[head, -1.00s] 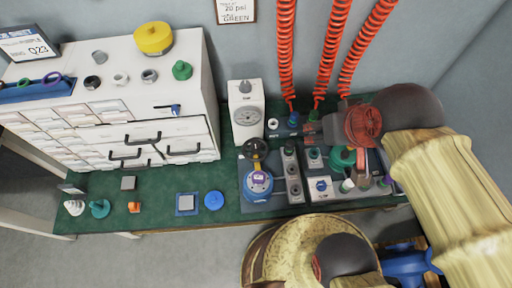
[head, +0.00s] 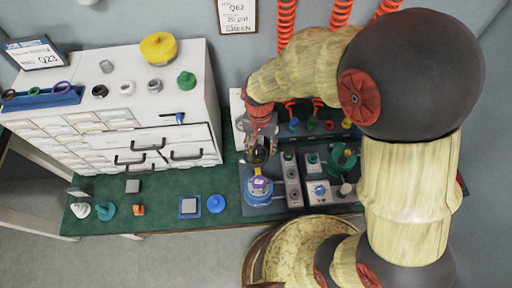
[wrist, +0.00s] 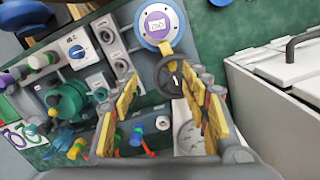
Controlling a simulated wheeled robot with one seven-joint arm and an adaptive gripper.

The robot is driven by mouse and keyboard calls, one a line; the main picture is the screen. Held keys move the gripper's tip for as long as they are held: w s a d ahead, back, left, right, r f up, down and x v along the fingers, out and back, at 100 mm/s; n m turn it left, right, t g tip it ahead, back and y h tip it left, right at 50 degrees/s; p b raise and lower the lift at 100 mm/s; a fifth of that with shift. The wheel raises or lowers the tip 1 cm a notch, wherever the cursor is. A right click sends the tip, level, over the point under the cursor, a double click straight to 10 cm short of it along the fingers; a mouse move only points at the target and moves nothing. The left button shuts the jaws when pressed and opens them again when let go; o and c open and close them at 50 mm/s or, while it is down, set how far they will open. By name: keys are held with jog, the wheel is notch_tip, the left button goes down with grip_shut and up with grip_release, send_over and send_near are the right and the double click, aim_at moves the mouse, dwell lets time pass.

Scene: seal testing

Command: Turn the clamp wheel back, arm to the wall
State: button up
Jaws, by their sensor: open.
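The clamp wheel (wrist: 174,79) is a dark spoked handwheel on a yellow clamp arm (wrist: 166,47). In the wrist view the arm points from the wheel toward the blue round test fixture (wrist: 142,22) with its purple-ringed label. The fixture also shows in the head view (head: 259,197), just in front of my gripper. My gripper (head: 260,160) is open and points down over the wheel. In the wrist view its yellow-padded fingers (wrist: 163,80) stand on either side of the wheel. I cannot tell whether they touch it. In the head view my gripper mostly hides the wheel.
A white dial gauge box (wrist: 187,132) stands close behind the wheel. A grey valve block (head: 292,184) and a switch box (head: 319,193) sit right of the fixture. A white drawer cabinet (head: 205,95) stands left. The green bench (head: 165,215) is partly clear at front.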

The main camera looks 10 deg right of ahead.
aim_at(256, 150)
jog(key=w+m, duration=0.1)
jog(key=w, duration=0.1)
jog(key=w+a+m+t, duration=0.1)
jog(key=w+m, duration=0.1)
jog(key=shift+a+m, duration=0.1)
jog(key=shift+m, duration=0.2)
jog(key=shift+f+m, duration=0.1)
jog(key=shift+m, duration=0.5)
notch_tip(256, 150, down, 8)
jog(key=b, duration=0.3)
jog(key=shift+r, duration=0.2)
jog(key=shift+c, duration=0.3)
jog(key=c, duration=1.1)
grip_shut()
